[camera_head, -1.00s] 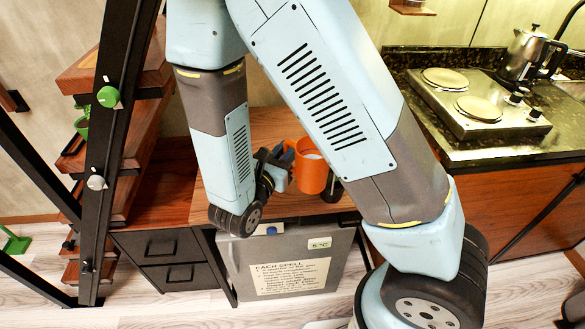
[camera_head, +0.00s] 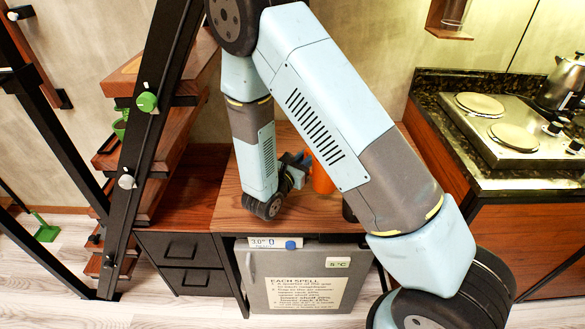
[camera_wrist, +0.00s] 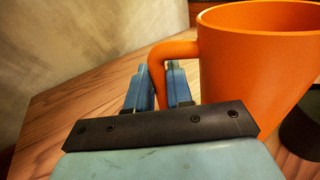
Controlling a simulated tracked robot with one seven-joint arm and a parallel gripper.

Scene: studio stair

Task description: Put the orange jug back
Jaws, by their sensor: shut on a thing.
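The orange jug (camera_head: 322,179) is over the wooden worktop in the head view, mostly hidden behind my arm. In the wrist view the jug (camera_wrist: 262,75) looks upright and fills the upper right, its handle toward me. My gripper (camera_wrist: 158,84) is shut on that handle, one finger on each side. In the head view my gripper (camera_head: 297,166) is left of the jug. I cannot tell whether the jug's base touches the wood.
A dark round object (camera_wrist: 301,132) stands close to the right of the jug. The wooden worktop (camera_head: 238,216) is bare at left and front. A small fridge (camera_head: 262,285) is below, wooden stairs (camera_head: 180,130) at left, and a hob (camera_head: 497,128) at right.

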